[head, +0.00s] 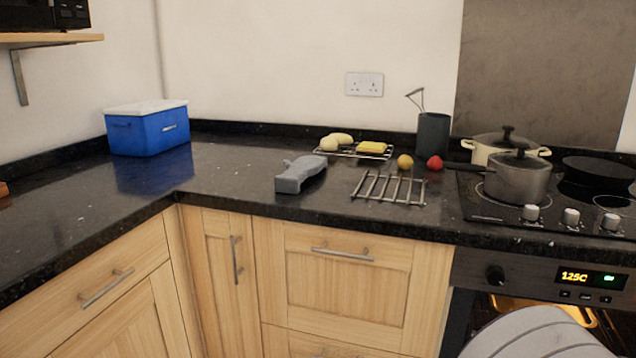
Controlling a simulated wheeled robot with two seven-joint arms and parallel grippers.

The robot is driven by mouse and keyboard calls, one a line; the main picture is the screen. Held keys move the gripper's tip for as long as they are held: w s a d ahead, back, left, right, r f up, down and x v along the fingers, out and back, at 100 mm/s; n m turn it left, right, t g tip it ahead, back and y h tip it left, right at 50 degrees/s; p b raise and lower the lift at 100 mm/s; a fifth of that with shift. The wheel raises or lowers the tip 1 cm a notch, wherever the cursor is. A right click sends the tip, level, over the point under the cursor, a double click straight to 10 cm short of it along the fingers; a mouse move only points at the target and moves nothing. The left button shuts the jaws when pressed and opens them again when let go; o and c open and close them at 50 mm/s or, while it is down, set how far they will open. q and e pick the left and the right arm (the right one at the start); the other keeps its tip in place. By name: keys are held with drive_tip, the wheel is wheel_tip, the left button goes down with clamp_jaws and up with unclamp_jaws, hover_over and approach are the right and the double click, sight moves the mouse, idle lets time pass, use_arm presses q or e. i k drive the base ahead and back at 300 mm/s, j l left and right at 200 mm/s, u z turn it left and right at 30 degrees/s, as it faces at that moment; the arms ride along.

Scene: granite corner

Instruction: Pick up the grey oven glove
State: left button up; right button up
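The grey oven glove (300,174) lies on the black granite worktop near the middle of the head view, close to the front edge. It looks like a low grey block with a rounded end and a small bump on top. Nothing touches it. Neither of my grippers shows in the view. A pale rounded shape at the bottom right seems to be part of my own arm; its gripper is out of view.
A metal rack (390,188) sits right of the glove. A saucepan (517,180) stands on the hob. A blue box (148,131) stands left.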

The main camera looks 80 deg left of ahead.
sight(289, 182)
drive_tip(key=l+u, duration=0.1)
drive_tip(key=u, duration=0.3)
drive_tip(key=i+l+u, duration=0.1)
drive_tip(key=u, duration=0.35)
drive_tip(key=l+u, duration=0.1)
drive_tip(key=u, duration=0.3)
drive_tip(key=l+u, duration=0.1)
drive_tip(key=u, duration=0.35)
drive_tip(key=l+u, duration=0.15)
drive_tip(key=u, duration=0.25)
drive_tip(key=i+j+u, duration=0.15)
drive_tip(key=u, duration=0.3)
drive_tip(key=i+u, duration=0.3)
drive_tip(key=u, duration=0.2)
drive_tip(key=k+j, duration=0.1)
drive_tip(key=j, duration=0.3)
